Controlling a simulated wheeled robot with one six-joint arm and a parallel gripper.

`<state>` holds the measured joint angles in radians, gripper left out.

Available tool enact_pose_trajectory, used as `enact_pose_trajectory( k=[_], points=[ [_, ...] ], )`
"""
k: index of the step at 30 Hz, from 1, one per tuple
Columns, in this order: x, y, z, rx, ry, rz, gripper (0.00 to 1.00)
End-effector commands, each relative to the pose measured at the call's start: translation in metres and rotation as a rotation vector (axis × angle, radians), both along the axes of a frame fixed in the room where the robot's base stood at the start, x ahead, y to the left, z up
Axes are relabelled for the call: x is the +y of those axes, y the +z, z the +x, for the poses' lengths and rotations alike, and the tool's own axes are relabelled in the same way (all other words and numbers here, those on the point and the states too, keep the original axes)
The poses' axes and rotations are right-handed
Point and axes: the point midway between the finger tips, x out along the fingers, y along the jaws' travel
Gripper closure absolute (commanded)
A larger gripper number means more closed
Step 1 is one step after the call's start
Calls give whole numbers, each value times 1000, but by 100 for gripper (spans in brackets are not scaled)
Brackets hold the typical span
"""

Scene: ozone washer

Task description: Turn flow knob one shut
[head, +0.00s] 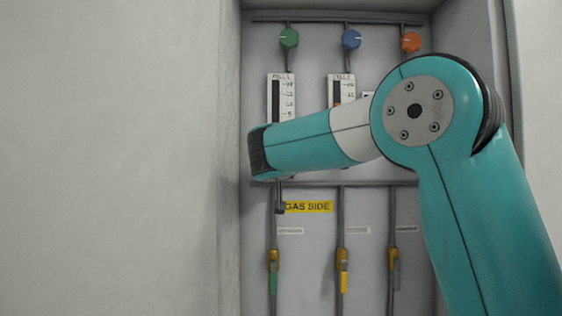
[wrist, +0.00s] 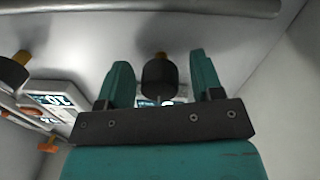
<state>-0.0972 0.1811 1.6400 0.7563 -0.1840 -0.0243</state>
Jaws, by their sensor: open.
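In the wrist view a dark round knob (wrist: 158,76) on a brass stem stands between the two teal fingers of my gripper (wrist: 159,64). The fingers are open, with a visible gap on each side of the knob. A second dark knob (wrist: 13,74) is at the left edge. In the head view my arm hides the flow knobs and my gripper's fingers. The arm's end is in front of the lower part of the left flow meter (head: 275,93). The middle flow meter (head: 345,88) is partly covered.
Green (head: 289,38), blue (head: 351,40) and orange (head: 411,42) knobs line the top. Below are a yellow "GAS SIDE" label (head: 318,207) and pipes with green (head: 273,283), yellow (head: 344,282) and grey (head: 396,275) handles. A wall (head: 150,160) bounds the left.

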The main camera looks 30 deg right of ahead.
Motion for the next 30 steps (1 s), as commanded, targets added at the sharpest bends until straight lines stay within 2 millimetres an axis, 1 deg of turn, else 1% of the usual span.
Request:
enact_pose_trajectory(
  k=[3, 4, 5, 6, 8, 9, 10, 20, 26, 30],
  points=[
    [0, 0, 0, 0, 0, 0, 40],
    [0, 0, 0, 0, 0, 0, 44],
    [0, 0, 0, 0, 0, 0, 51],
    [0, 0, 0, 0, 0, 0, 60],
    [0, 0, 0, 0, 0, 0, 74],
    [0, 0, 0, 0, 0, 0, 83],
    [0, 0, 0, 1, 0, -1, 88],
    [0, 0, -1, 20, -2, -30, 88],
    [0, -1, -1, 77, -2, -116, 88],
    [0, -1, -1, 141, -2, -209, 88]
  ],
)
